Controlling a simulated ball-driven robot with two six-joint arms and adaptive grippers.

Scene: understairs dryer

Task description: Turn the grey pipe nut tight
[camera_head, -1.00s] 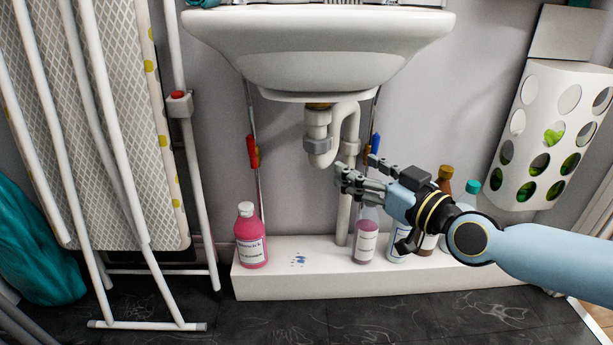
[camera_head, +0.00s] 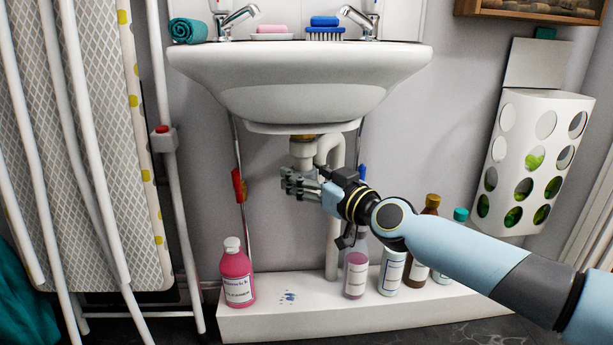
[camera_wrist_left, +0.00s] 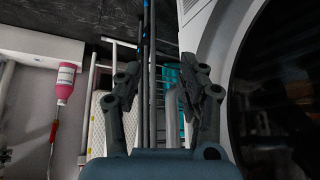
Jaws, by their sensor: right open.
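The white pipe trap (camera_head: 302,152) hangs under the sink. In the head view now, the grey pipe nut is hidden behind my right gripper (camera_head: 290,184), whose fingers are spread at the trap. I cannot tell whether the fingers touch the nut or are around it. My right gripper is open. My left gripper is out of the head view; its own wrist view shows its two fingers (camera_wrist_left: 163,85) spread apart with nothing clearly held between them.
A white sink (camera_head: 300,80) overhangs the pipe. A pink bottle (camera_head: 237,277), a purple-pink bottle (camera_head: 356,273) and other bottles stand on a white ledge (camera_head: 315,314). A folded drying rack and ironing board (camera_head: 90,150) fill the left. A bag holder (camera_head: 533,160) hangs at right.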

